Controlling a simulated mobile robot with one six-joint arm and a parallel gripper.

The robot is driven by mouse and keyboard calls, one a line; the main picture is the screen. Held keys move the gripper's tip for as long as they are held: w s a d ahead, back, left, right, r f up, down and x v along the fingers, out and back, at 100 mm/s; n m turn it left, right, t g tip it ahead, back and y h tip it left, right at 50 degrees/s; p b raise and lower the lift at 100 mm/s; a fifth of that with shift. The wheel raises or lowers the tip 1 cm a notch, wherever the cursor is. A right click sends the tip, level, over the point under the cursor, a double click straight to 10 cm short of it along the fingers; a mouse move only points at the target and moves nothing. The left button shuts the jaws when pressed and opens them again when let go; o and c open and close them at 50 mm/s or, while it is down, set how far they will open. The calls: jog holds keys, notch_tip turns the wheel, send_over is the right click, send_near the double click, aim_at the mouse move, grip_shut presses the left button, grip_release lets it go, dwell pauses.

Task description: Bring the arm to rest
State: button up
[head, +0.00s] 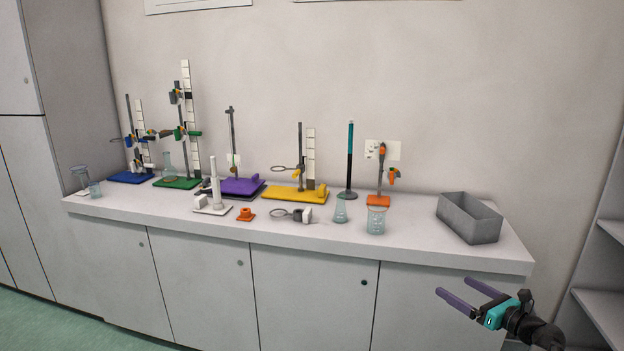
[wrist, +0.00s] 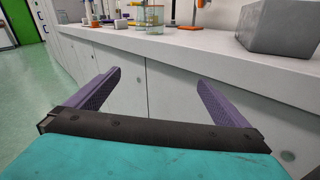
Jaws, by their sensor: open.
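My gripper (head: 470,297) is at the lower right of the head view, in front of the bench and below the level of its top. Its two purple fingers stand apart with nothing between them. In the wrist view my gripper (wrist: 150,92) shows the same two spread fingers, with the cabinet fronts beyond them. The fingers appear to touch nothing. Part of my dark arm shows behind the teal gripper body; the rest is out of view.
The bench (head: 320,238) carries several lab stands, a yellow-based stand (head: 295,194), glass beakers (head: 376,220) and a grey bin (head: 470,218) at its right end. Shelves (head: 600,290) stand at the far right. The green floor (head: 60,325) is clear at the lower left.

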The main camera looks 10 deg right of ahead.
jog(key=w+a+f+n+g+y, duration=0.2)
jog(key=w+a+f+g+y, duration=0.1)
jog(key=a+f, duration=0.9)
jog(key=s+a+f+n+g, duration=0.35)
jog(key=a+f, duration=0.35)
jog(key=a, duration=0.3)
jog(key=s+a+f+n+g+y, duration=0.1)
jog(key=s+a+f+n+g, duration=0.2)
jog(key=a+f, duration=0.55)
jog(key=s+a+f+n+g, duration=0.25)
jog(key=s+a+f, duration=0.2)
jog(key=a, duration=0.65)
jog(key=s+a+f+n+g+h, duration=0.2)
jog(key=s+a+f+n+g, duration=0.15)
jog(key=s+f, duration=0.5)
jog(key=s+a+f+n+g+h, duration=0.25)
jog(key=s+f+n+g, duration=0.2)
jog(key=s, duration=0.65)
jog(key=s+d+f+n+h, duration=0.1)
jog(key=s+d+n+h, duration=0.1)
jog(key=s+d+n, duration=0.2)
jog(key=s+d+f+n+g+h, duration=0.1)
jog(key=s+d+f+n+h, duration=0.1)
jog(key=d+n, duration=0.4)
jog(key=s+n+h, duration=0.1)
jog(key=s+n, duration=0.1)
jog(key=n, duration=0.2)
jog(key=shift+s+f, duration=0.2)
jog(key=shift+f, duration=0.05)
jog(key=shift+h, duration=0.25)
